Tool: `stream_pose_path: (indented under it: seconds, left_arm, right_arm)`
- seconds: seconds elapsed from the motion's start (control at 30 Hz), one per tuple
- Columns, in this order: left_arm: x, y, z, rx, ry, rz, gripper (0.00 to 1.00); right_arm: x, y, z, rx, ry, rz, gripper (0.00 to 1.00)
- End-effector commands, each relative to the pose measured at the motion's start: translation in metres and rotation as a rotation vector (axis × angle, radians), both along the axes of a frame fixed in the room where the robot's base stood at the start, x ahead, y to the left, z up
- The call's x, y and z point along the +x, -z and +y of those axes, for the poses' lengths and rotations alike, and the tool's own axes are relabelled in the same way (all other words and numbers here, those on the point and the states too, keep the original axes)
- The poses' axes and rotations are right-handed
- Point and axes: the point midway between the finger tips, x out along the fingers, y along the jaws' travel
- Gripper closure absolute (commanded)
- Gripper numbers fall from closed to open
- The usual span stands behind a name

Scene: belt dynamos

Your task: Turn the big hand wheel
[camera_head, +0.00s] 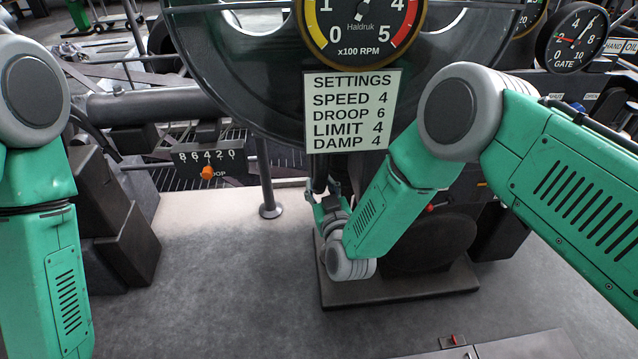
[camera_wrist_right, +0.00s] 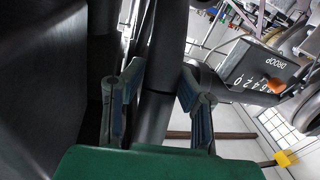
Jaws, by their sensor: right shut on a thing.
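A big dark wheel (camera_head: 240,95) fills the upper middle of the head view, partly hidden by a dial and a settings sign. I cannot tell for sure whether it is the hand wheel. My right gripper (camera_head: 327,203) is low in front, below the sign. In the right wrist view my right gripper (camera_wrist_right: 158,92) has its two fingers on either side of a dark round bar (camera_wrist_right: 152,118) and is shut on it. Whether this bar belongs to the wheel is hidden. My left arm hangs at the left edge; its gripper is out of view.
The settings sign (camera_head: 350,112) reads speed 4, droop 6, limit 4, damp 4. A droop scale with an orange knob (camera_head: 207,172) stands at left. Dark blocks (camera_head: 120,240) lie beside it. A GATE dial (camera_head: 577,40) is at upper right. The grey floor in front is mostly clear.

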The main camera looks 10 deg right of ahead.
Motion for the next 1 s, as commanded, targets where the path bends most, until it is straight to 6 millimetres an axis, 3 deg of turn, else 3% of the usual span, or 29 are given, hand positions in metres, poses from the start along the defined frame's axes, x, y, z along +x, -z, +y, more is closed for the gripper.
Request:
stream_pose_path:
  seconds: [0.7, 1.0]
  left_arm:
    - [0.002, 0.110, 0.000, 0.000, 0.000, 0.000, 0.60]
    - [0.002, 0.128, 0.000, 0.000, 0.000, 0.000, 0.60]
  right_arm:
    - [0.048, 0.059, 0.002, 0.001, -0.006, -0.307, 1.00]
    - [0.058, 0.063, 0.002, 0.001, -0.007, -0.371, 1.00]
